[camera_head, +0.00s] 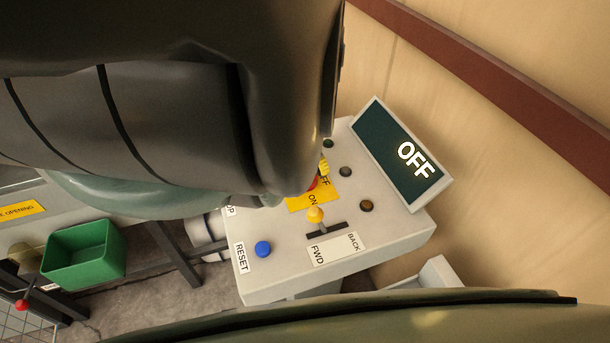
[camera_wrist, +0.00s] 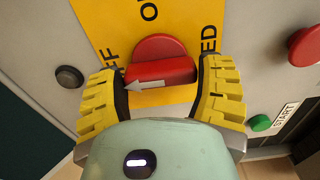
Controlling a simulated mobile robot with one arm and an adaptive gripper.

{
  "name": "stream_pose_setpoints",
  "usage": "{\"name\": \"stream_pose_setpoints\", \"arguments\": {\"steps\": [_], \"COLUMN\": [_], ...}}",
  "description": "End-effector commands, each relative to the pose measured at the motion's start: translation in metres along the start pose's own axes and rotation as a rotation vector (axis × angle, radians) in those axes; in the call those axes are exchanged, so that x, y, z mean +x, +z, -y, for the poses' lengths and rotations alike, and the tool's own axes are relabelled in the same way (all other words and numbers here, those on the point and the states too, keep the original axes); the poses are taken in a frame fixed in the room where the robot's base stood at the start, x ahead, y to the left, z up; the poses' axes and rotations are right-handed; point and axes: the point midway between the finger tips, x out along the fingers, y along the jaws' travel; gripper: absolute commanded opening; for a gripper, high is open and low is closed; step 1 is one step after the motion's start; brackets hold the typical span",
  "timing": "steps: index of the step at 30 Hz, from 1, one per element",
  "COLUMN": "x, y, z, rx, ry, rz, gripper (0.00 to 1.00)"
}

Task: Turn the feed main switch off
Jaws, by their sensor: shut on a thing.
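The feed main switch is a red rotary knob (camera_wrist: 160,47) on a yellow plate (camera_wrist: 112,20) in the wrist view. The white arrow on its bar points left, toward the partly covered OFF label. An ON label is at the top edge. My gripper (camera_wrist: 162,76) has its yellow ribbed fingers at both ends of the knob's bar and is shut on it. In the head view my arm hides most of the switch; a bit of red knob (camera_head: 312,184) and one yellow finger (camera_head: 323,168) show. The display (camera_head: 397,152) reads OFF.
The sloped grey console (camera_head: 280,285) also has a blue RESET button (camera_head: 263,248), a yellow-knobbed FWD/BACK lever (camera_head: 315,214) and dark buttons. A red button (camera_wrist: 305,47) and green START button (camera_wrist: 261,122) are right of my gripper. A green bin (camera_head: 83,255) is at left; a wall is behind.

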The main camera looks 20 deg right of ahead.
Motion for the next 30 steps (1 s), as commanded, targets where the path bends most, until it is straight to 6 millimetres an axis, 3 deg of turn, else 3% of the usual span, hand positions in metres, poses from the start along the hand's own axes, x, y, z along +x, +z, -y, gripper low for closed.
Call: {"name": "stream_pose_setpoints", "arguments": {"steps": [19, 20, 27, 30], "x": [0.0, 0.0, 0.0, 0.0], "y": [-0.0009, -0.0009, -0.0004, -0.0003], "z": [0.0, 0.0001, 0.0001, 0.0002], "rx": [-0.053, -0.052, -0.05, -0.05], "ry": [0.002, 0.002, 0.001, 0.0], "rz": [-0.003, -0.003, -0.001, -0.001], "gripper": [0.34, 0.75, 0.99, 1.0]}}
